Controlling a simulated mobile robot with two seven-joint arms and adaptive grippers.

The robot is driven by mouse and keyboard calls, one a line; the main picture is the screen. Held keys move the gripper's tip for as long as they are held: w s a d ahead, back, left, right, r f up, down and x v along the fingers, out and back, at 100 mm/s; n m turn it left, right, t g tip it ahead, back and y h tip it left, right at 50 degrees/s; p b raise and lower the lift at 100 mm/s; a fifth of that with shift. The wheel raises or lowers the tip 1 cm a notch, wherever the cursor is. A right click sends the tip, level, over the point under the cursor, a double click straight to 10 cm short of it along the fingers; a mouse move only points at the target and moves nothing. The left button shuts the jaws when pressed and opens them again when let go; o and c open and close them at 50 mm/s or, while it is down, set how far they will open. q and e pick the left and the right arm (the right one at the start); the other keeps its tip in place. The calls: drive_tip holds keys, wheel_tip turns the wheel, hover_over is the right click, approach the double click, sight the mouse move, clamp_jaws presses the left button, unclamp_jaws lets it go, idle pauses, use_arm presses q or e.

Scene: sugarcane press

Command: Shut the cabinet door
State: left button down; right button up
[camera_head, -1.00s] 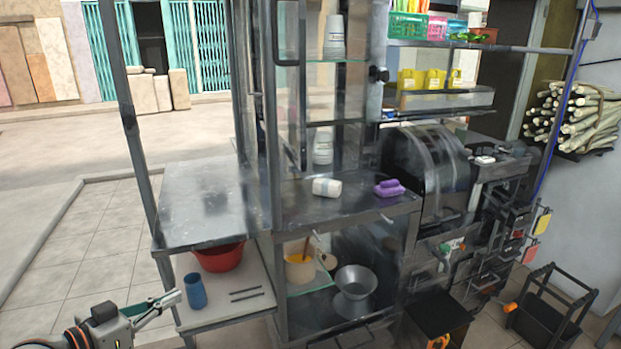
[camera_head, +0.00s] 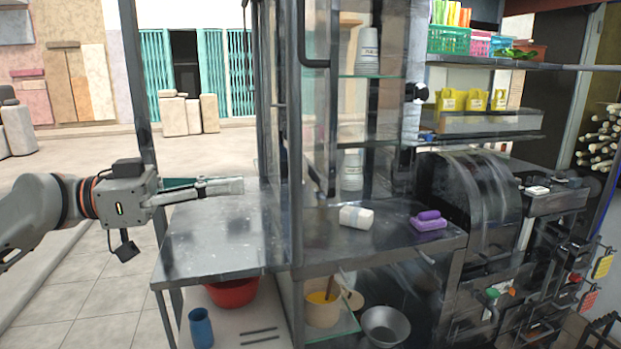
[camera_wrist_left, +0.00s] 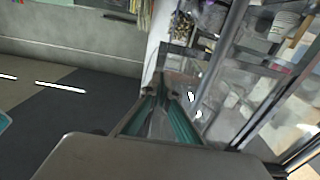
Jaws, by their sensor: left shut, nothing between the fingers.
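The cabinet door (camera_head: 290,150) is a tall, dark-framed clear panel with a black bar handle (camera_head: 303,50). It appears to stand open, seen nearly edge-on, left of the glass shelves; its exact angle is hard to tell. My left gripper (camera_head: 240,187) is shut and empty, pointing right above the metal side table, left of the door frame. I see no clear contact between them. In the left wrist view the shut fingers (camera_wrist_left: 163,95) point away from the camera, with framed glass to their right. My right gripper is not in view.
The metal side table (camera_head: 205,245) lies below my left gripper. A white cup (camera_head: 356,217) and a purple item (camera_head: 428,221) lie on the cabinet counter. Stacked cups (camera_head: 368,50) stand on a glass shelf. A red basin (camera_head: 232,292) and blue cup (camera_head: 201,327) are below.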

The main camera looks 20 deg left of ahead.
use_arm(q)
drive_tip(key=d, duration=0.1)
drive_tip(key=p, duration=0.5)
approach(326, 176)
drive_tip(key=x, duration=0.5)
drive_tip(key=shift+d+r, duration=0.2)
drive_tip(key=shift+d, duration=0.1)
drive_tip(key=shift+w+d+f, duration=0.25)
drive_tip(key=shift+w+d, duration=0.2)
drive_tip(key=shift+d, duration=0.1)
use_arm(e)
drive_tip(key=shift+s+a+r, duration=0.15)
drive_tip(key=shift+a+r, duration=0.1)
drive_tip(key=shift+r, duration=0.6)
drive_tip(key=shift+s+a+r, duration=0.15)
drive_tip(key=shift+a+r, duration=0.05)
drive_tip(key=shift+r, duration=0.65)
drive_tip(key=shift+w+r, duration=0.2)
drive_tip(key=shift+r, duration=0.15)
